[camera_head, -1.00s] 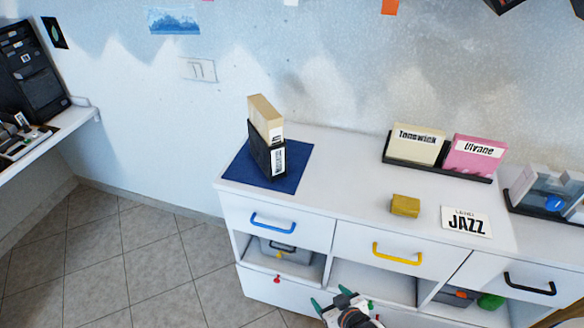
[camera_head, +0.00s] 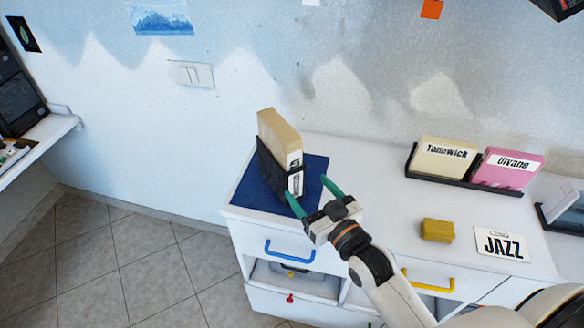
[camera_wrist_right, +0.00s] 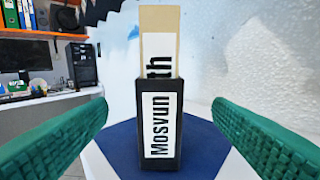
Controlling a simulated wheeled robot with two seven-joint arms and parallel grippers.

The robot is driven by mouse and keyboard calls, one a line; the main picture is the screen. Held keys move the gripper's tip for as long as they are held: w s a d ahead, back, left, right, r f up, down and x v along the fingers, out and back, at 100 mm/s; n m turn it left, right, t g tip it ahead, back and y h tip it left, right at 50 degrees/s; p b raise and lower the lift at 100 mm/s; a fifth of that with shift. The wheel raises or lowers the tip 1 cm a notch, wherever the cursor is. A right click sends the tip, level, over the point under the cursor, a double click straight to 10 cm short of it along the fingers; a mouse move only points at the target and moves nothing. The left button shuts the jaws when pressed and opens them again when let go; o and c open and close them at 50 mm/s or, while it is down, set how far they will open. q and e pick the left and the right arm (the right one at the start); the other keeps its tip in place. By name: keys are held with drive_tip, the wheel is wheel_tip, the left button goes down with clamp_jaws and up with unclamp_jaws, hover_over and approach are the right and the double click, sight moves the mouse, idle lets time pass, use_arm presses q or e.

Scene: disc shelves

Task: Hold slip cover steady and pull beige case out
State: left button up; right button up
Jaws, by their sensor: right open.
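The beige case (camera_head: 281,134) stands upright, its lower part inside the black slip cover (camera_head: 271,172), its upper part sticking out of the top. The slip cover stands on a blue mat (camera_head: 245,189) at the left end of the cabinet top. In the right wrist view, the beige case (camera_wrist_right: 159,45) rises from the slip cover (camera_wrist_right: 159,125), whose label reads "Mosvun". My right gripper (camera_head: 310,195) is open, its green fingers pointing at the slip cover from the front, one to each side and apart from it. My left gripper is not in view.
A yellow block (camera_head: 437,230) and a "JAZZ" card (camera_head: 501,244) lie on the cabinet top to the right. Behind them a black rack (camera_head: 436,177) holds a cream case (camera_head: 443,157) and a pink case (camera_head: 508,168). The wall is close behind.

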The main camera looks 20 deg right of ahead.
sight(296, 174)
drive_tip(key=shift+w+a+r, duration=0.15)
drive_tip(key=shift+w+r, duration=0.05)
drive_tip(key=shift+w, duration=0.3)
drive_tip(key=shift+w+a+r, duration=0.1)
drive_tip(key=shift+w+r, duration=0.05)
drive_tip(key=shift+w, duration=0.35)
drive_tip(key=shift+w+a+p, duration=0.2)
drive_tip(key=shift+w+p, duration=0.15)
drive_tip(key=shift+w, duration=0.7)
drive_tip(key=w, duration=0.3)
drive_tip(key=shift+w+a+f, duration=0.15)
drive_tip(key=shift+a+f, duration=0.1)
drive_tip(key=shift+a, duration=0.1)
drive_tip(key=shift+w+a, duration=0.15)
drive_tip(key=shift+w, duration=1)
drive_tip(key=shift+w+a, duration=0.1)
drive_tip(key=shift+w, duration=0.1)
drive_tip(key=c, duration=1.1)
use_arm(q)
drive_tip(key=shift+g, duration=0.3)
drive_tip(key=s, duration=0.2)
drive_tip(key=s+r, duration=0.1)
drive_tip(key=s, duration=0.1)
use_arm(e)
drive_tip(key=shift+o, duration=0.2)
